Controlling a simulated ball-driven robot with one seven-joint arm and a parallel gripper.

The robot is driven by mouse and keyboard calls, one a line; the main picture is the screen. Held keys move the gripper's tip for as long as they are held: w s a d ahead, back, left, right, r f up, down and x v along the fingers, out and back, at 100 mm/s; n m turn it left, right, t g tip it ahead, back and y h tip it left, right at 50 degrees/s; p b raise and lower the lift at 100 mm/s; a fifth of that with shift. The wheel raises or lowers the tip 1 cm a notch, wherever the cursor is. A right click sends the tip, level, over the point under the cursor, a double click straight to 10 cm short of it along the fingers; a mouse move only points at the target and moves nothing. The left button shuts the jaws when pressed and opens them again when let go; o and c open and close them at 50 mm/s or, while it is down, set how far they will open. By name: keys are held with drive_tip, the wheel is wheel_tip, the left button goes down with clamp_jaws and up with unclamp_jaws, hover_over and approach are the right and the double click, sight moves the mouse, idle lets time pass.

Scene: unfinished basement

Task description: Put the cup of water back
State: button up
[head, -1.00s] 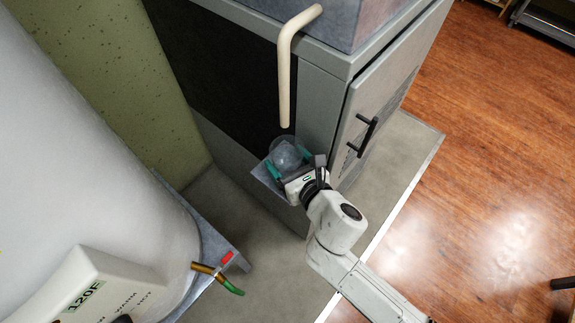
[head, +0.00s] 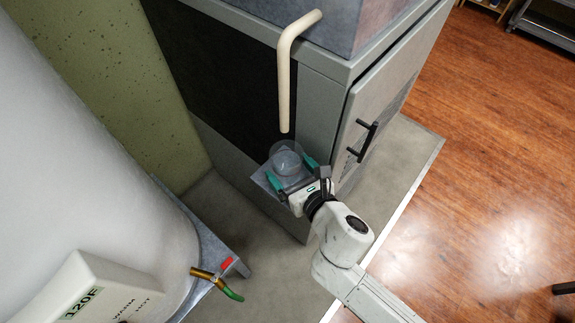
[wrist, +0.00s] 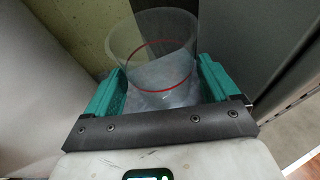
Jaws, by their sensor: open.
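The cup (head: 286,158) is clear, with a red line around it in the wrist view (wrist: 158,45). It stands upright on a small grey ledge (head: 263,181) on the side of the grey cabinet, below the pale pipe (head: 284,90). My gripper (head: 290,168) is open at the cup's near side, its teal fingers to the left and right of it. In the wrist view a gap shows between the cup and the gripper's dark crossbar. I cannot tell the water level.
The grey cabinet (head: 315,130) with a black-handled door (head: 363,141) stands close behind and right of my gripper. A white tank (head: 90,160) with a red-handled valve (head: 226,264) stands at left. The wooden floor (head: 480,190) at right is mostly clear.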

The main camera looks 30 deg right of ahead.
drive_tip(key=b+v, duration=0.1)
drive_tip(key=v, duration=0.9)
drive_tip(key=shift+s, duration=0.15)
drive_tip(key=shift+d, duration=0.15)
drive_tip(key=s+d+f+m+g+h, duration=0.25)
drive_tip(key=d+m, duration=0.25)
drive_tip(key=m, duration=0.5)
drive_tip(key=s+d+f+m+g+h, duration=0.1)
drive_tip(key=d+f+m+g, duration=0.4)
drive_tip(key=m, duration=0.5)
drive_tip(key=s+a+f+m+g+y, duration=0.2)
drive_tip(key=s+m+g, duration=0.4)
drive_tip(key=m, duration=1)
drive_tip(key=shift+s+f+y, duration=0.55)
drive_tip(key=shift+s+y, duration=0.4)
drive_tip(key=shift+s, duration=0.05)
drive_tip(key=shift+a, duration=0.1)
